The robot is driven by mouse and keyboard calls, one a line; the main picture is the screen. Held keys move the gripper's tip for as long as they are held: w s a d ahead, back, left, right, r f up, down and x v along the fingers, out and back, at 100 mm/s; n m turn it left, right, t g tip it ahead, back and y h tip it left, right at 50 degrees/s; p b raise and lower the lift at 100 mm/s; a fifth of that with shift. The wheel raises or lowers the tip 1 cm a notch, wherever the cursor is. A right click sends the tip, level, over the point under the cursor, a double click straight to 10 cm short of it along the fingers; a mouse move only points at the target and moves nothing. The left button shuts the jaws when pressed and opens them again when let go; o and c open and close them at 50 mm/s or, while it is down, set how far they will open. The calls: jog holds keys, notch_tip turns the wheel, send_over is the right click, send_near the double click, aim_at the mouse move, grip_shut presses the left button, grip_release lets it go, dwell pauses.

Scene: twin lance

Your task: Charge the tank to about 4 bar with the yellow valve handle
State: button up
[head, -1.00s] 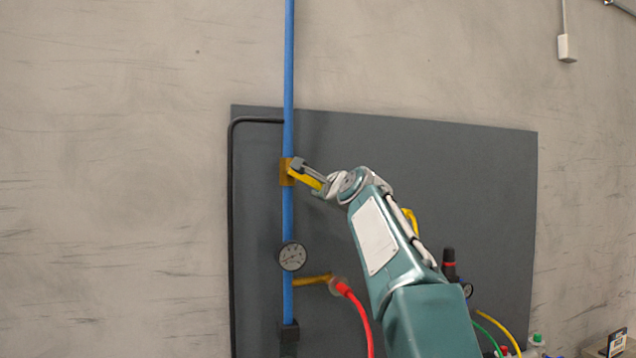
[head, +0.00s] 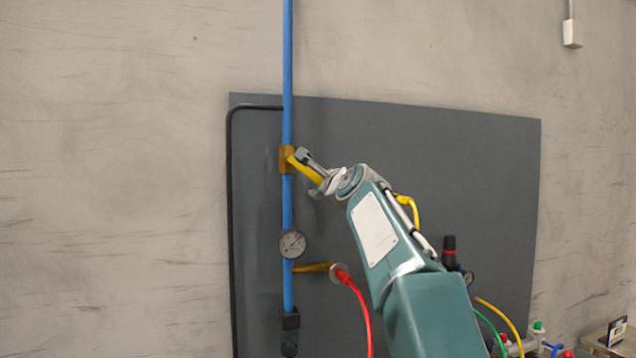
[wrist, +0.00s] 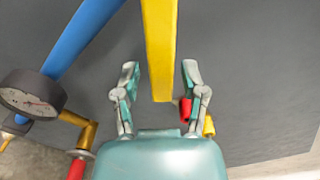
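The yellow valve handle (head: 304,170) slants down to the right from a brass valve body (head: 286,159) on the blue pipe. In the wrist view the yellow handle (wrist: 160,45) runs between the fingers of my gripper (wrist: 160,75), with a gap on each side. My gripper (head: 315,168) is open around the handle in the head view, partly hiding it. A round pressure gauge (head: 292,244) sits on the pipe below the valve and also shows in the wrist view (wrist: 32,93). Its reading is too small to make out. No tank can be made out.
The blue pipe (head: 287,60) runs up the wall in front of a dark grey panel (head: 470,160). A brass branch (head: 312,267) with a red hose (head: 362,310) leaves the pipe below the gauge. A black-topped fitting (head: 449,250) and coloured hoses lie right of my arm.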

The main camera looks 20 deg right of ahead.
jog(key=shift+s+r, duration=0.15)
jog(key=shift+r, duration=0.05)
jog(key=shift+s+a+r, duration=0.1)
jog(key=shift+s+a, duration=0.2)
jog(key=shift+s, duration=0.05)
jog(key=s, duration=1.1)
jog(key=shift+d, duration=0.2)
jog(key=shift+s, duration=0.1)
